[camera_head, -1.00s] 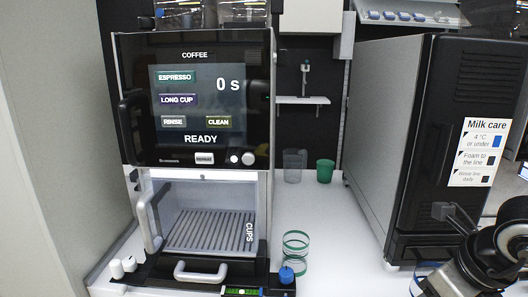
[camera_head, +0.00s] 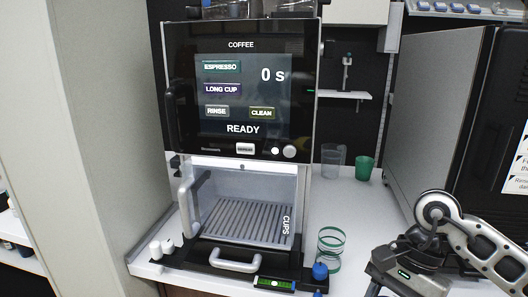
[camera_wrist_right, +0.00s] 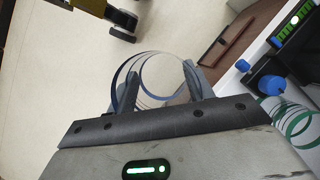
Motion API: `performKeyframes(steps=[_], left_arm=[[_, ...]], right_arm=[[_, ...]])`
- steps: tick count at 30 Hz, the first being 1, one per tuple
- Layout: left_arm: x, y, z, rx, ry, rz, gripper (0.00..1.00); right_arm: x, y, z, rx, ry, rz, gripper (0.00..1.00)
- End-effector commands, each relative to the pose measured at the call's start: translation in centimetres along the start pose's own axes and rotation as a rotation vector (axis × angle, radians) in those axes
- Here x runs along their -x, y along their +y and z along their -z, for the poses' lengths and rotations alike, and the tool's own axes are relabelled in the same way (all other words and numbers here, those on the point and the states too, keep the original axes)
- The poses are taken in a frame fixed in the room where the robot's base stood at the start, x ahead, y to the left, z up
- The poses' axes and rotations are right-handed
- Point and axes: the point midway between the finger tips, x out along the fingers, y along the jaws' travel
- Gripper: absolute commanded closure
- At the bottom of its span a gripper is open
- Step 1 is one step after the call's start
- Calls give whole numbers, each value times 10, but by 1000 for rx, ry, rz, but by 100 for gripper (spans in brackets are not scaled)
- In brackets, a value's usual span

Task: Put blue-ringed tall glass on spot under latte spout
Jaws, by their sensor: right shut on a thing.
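My right gripper (camera_wrist_right: 158,88) is shut on a clear glass with blue rings (camera_wrist_right: 150,62), seen in the right wrist view. The glass is between the two fingers, over what looks like open floor. In the head view my right gripper (camera_head: 385,288) is at the lower right, its fingers cut off by the bottom edge, and I cannot make out the glass there. The coffee machine (camera_head: 240,90) has a screen reading READY, with ESPRESSO and LONG CUP buttons. No latte label or spout is visible. My left gripper is not in view.
A green-ringed glass (camera_head: 330,247) stands on the white counter (camera_head: 350,215), right of the machine. A blue knob (camera_head: 320,270) is close to it.

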Motion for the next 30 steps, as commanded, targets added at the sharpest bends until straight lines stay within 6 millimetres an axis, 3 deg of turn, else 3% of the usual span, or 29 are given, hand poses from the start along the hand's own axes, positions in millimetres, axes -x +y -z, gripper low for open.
performKeyframes(steps=[6,12,30], left_arm=[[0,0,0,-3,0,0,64],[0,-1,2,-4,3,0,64],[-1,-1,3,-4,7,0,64]], right_arm=[[-1,-17,-9,540,7,-224,73],[1,-22,-8,816,5,-339,73],[1,-22,-7,889,1,-366,73]])
